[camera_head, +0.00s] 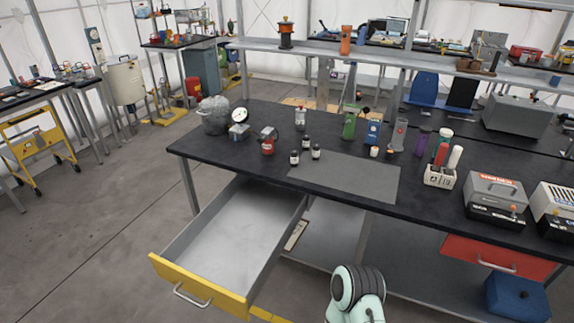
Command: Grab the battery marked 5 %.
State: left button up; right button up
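No marking of 5 % is readable on any object at this size, so I cannot tell which thing is the battery. Three small dark bottle-like items with pale labels, one of them here (294,158), stand on the black workbench (240,160) beside a grey mat (345,176). Two short orange-and-white cylinders, one of them here (374,151), stand behind the mat. A rounded, ribbed part of my own arm shows at the bottom centre, below the bench. Neither of my grippers is in view.
An empty drawer with a yellow front (200,287) stands open at the left front. A white holder (440,178) with several upright tubes and a grey toolbox (494,194) stand to the right. A grey pot (214,114) and a dial gauge (239,115) stand at the left end.

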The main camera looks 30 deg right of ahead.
aim_at(294, 153)
jog(key=l+u, duration=0.25)
jog(key=u, duration=0.2)
jog(key=l+u, duration=0.2)
jog(key=u, duration=0.3)
jog(key=k+l+u, duration=0.15)
jog(key=l, duration=0.2)
jog(key=k+l+u, duration=0.15)
jog(key=l, duration=0.2)
jog(key=k+l+u, duration=0.15)
jog(key=l, duration=0.15)
